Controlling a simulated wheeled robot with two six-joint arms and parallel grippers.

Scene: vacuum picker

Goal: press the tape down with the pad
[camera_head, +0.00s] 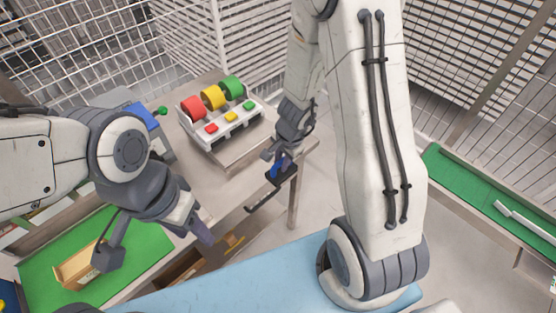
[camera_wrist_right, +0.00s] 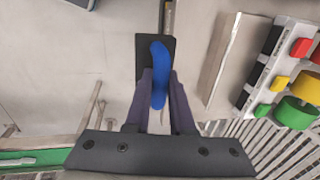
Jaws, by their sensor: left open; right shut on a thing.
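My right gripper (camera_head: 276,158) is shut on the blue handle (camera_head: 277,169) of a dark tool. In the right wrist view the blue handle (camera_wrist_right: 158,60) sits between the fingers (camera_wrist_right: 158,98), with a flat black pad (camera_wrist_right: 143,47) behind it. The tool is by the table's right front edge; contact with the table cannot be told. No stuck-down strip of tape can be made out. My left gripper (camera_head: 155,246) is open and empty, near the green mat.
A tan open carton (camera_head: 76,267) lies on the green mat (camera_head: 135,249) at left. A grey-blue device (camera_head: 143,114) stands behind my left arm. The grey table (camera_head: 195,168) is clear in front of the dispenser. A green-topped bench (camera_head: 465,187) stands at right.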

